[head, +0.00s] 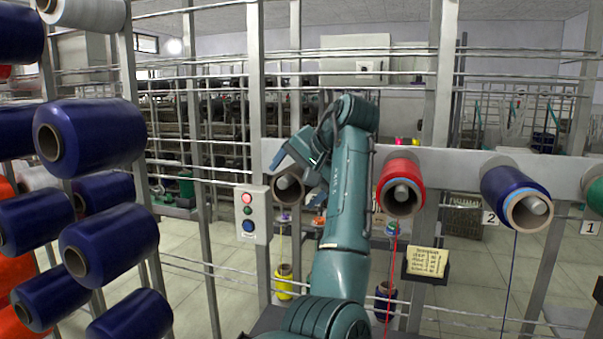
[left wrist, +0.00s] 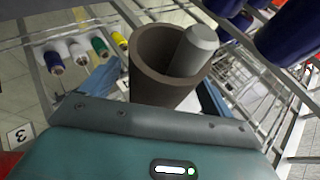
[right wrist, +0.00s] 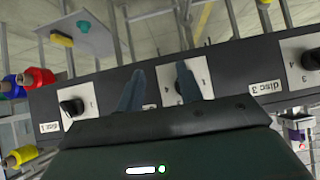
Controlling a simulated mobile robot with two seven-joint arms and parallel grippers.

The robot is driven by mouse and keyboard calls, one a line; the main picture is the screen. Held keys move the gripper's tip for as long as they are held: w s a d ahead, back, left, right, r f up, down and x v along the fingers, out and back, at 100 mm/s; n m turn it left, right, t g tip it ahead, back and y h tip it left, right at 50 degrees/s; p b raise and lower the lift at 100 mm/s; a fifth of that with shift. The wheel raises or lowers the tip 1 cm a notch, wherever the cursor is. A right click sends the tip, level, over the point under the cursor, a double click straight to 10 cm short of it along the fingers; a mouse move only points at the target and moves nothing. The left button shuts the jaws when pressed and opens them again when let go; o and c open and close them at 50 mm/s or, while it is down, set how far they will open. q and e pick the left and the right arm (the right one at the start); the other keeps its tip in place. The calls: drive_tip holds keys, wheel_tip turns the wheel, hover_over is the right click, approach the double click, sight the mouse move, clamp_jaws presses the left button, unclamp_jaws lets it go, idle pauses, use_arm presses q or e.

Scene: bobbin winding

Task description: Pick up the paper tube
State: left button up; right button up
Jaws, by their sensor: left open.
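The brown paper tube (head: 281,192) is bare and sits on a grey spindle on the beam, left of the red bobbin. In the left wrist view the tube (left wrist: 148,80) shows its open end, with the spindle (left wrist: 196,48) inside it. My left gripper (head: 294,160) is open at the tube, partly in front of it in the head view. Its fingers (left wrist: 155,92) lie on either side of the tube; I cannot tell whether they touch it. My right gripper (right wrist: 160,70) is open and empty above a dark panel, and does not show in the head view.
A red bobbin (head: 402,170) and a blue bobbin (head: 508,183) are on the beam to the right. A button box (head: 248,213) is left of the tube. A rack of blue spools (head: 95,135) stands at the left. The right wrist view shows a knob panel (right wrist: 237,75).

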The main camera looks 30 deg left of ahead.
use_arm(q)
drive_tip(key=shift+a+f, duration=0.25)
drive_tip(key=shift+f, duration=0.05)
drive_tip(key=shift+c, duration=0.2)
drive_tip(key=c, duration=1)
